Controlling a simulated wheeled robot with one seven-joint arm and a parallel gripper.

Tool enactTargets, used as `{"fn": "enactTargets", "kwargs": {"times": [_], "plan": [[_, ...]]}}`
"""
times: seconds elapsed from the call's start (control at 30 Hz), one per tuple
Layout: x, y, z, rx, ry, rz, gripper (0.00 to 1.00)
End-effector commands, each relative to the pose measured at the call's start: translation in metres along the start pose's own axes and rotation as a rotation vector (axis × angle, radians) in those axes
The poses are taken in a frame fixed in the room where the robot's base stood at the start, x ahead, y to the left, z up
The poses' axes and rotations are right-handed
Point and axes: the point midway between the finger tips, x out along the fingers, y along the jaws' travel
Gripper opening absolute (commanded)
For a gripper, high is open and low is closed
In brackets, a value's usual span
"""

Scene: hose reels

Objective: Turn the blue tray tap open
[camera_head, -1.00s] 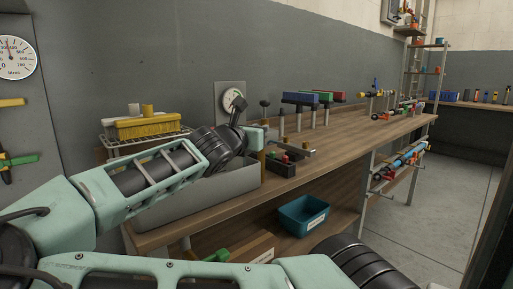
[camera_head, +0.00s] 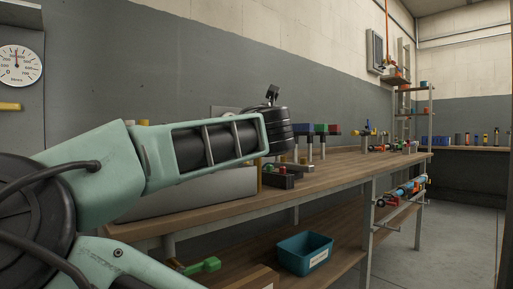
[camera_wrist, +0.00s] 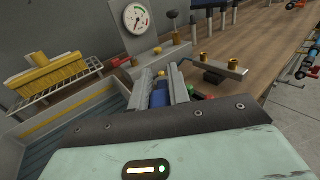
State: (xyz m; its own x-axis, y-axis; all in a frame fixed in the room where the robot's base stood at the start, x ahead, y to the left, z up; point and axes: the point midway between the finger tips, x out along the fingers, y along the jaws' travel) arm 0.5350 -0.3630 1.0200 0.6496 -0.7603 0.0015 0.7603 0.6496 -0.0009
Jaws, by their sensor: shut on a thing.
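In the wrist view, the two grey fingers of my gripper (camera_wrist: 160,88) are shut on a blue piece (camera_wrist: 160,99), which looks like the blue tap's handle. My gripper hides most of it, so its angle is unclear. A yellow knob (camera_wrist: 158,75) shows just beyond the fingertips. A red piece (camera_wrist: 122,62) is on the left of them. The grey tray (camera_head: 185,198) shows below my arm in the head view. There my arm's dark wrist hides the gripper and the tap.
A metal bar with brass knobs (camera_wrist: 218,65) is close on the right. A teal bin (camera_head: 305,254) sits on the lower shelf.

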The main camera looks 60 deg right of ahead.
Motion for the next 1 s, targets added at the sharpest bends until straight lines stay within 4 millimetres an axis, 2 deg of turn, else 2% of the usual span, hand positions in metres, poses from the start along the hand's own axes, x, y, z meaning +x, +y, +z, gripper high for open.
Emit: {"fn": "enactTargets", "kwargs": {"times": [0.03, 0.5, 1.0], "plan": [[0.0007, -0.0038, -0.0049, 0.007, 0.001, 0.043, 0.0], [0.0027, -0.0104, -0.0016, 0.003, 0.001, 0.369, 0.0], [0.0034, -0.0104, -0.0003, 0.0, 0.003, 0.458, 0.0]]}}
